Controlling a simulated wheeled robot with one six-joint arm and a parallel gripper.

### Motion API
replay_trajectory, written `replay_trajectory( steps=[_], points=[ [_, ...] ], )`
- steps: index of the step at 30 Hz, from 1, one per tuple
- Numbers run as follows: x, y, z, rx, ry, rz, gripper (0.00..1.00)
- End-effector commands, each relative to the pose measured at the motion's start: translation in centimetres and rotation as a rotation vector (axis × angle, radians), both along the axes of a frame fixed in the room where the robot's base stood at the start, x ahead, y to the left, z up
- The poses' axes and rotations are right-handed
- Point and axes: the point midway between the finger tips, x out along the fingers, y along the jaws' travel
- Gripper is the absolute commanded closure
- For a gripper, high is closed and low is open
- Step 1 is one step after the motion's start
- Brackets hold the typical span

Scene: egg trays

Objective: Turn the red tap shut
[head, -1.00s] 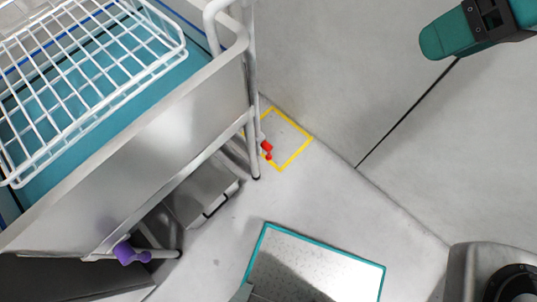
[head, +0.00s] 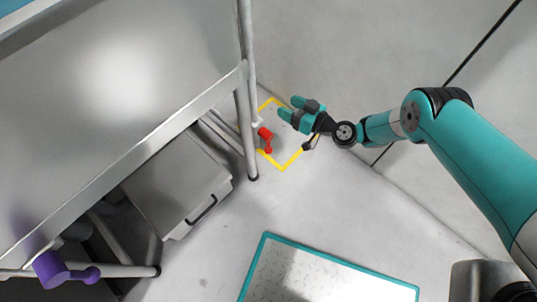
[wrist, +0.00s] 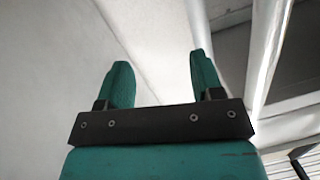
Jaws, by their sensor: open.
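The red tap (head: 266,139) sits low beside the cart's leg, above a yellow square outline (head: 283,168) on the floor. My gripper (head: 287,108) is above and to the right of the tap in the head view, apart from it, with its two teal fingers spread and nothing between them. In the wrist view my gripper (wrist: 158,82) also shows open and empty. The tap does not show in the wrist view.
A steel cart or sink frame with a white leg (head: 246,110) stands close left of the tap. A grey box (head: 180,185) is under it. A purple tap (head: 60,270) is at lower left. A teal-edged plate (head: 330,275) lies on the floor; floor between is clear.

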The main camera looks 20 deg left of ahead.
Motion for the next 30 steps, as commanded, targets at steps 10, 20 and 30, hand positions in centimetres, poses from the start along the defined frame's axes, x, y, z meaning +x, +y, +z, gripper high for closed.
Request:
replay_trajectory(
  steps=[10,20,30],
  points=[
    [-11.3,-6.8,-20.6,0.094,-0.048,-0.238,0.40],
    [-13.4,-8.0,-23.6,0.101,-0.059,-0.302,0.40],
    [-10.3,-3.2,-24.1,0.100,-0.058,-0.298,0.40]
  ],
)
